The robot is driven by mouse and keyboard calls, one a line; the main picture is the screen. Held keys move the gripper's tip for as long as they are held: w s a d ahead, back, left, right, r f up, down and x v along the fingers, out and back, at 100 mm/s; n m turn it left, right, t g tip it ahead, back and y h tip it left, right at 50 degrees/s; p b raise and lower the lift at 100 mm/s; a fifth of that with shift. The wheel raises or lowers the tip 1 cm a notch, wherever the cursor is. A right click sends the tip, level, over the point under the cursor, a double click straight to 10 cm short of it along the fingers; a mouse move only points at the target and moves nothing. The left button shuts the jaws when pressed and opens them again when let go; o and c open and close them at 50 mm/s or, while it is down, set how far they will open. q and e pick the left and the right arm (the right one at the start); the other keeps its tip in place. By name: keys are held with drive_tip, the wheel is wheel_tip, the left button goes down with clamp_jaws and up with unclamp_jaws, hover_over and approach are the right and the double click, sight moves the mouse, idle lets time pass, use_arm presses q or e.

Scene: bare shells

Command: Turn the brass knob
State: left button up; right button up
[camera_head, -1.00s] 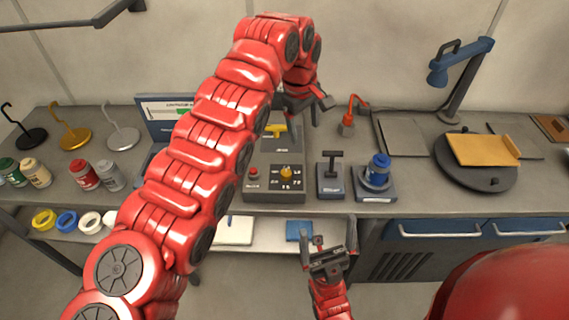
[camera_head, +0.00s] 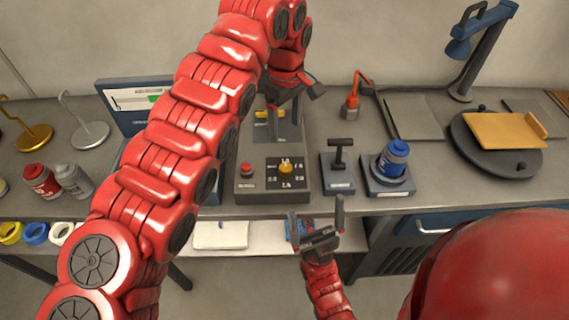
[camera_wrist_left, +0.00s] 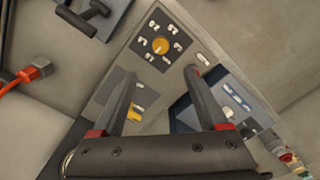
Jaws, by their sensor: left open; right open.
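The brass knob (camera_head: 286,168) sits on a dark dial plate with numbers, on top of a grey control box (camera_head: 270,196). In the left wrist view the knob (camera_wrist_left: 160,45) lies just beyond the fingertips, about midway between them, and nothing touches it. My left gripper (camera_head: 284,112) is open and points down above the back part of the box; it also shows open in the left wrist view (camera_wrist_left: 160,73). My right gripper (camera_head: 316,205) is open and empty, with its fingers upward in front of the bench's front edge.
A red button (camera_head: 247,169) is left of the knob, and a yellow handle (camera_head: 263,114) is behind it. A lever box (camera_head: 338,178) and a blue-capped unit (camera_head: 393,158) stand to the right. A blue-framed panel (camera_head: 130,104) stands at the left.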

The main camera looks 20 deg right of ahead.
sight(286, 167)
use_arm(q)
drive_tip(key=f+p, duration=0.1)
drive_tip(key=f, duration=0.3)
drive_tip(key=f+p, duration=0.1)
drive_tip(key=f, duration=0.4)
drive_tip(key=f+p, duration=0.2)
drive_tip(key=f, duration=0.2)
drive_tip(key=shift+s+f, duration=0.3)
drive_tip(key=shift+w+f, duration=0.15)
drive_tip(key=shift+f, duration=0.45)
drive_tip(key=shift+c, duration=0.2)
clamp_jaws()
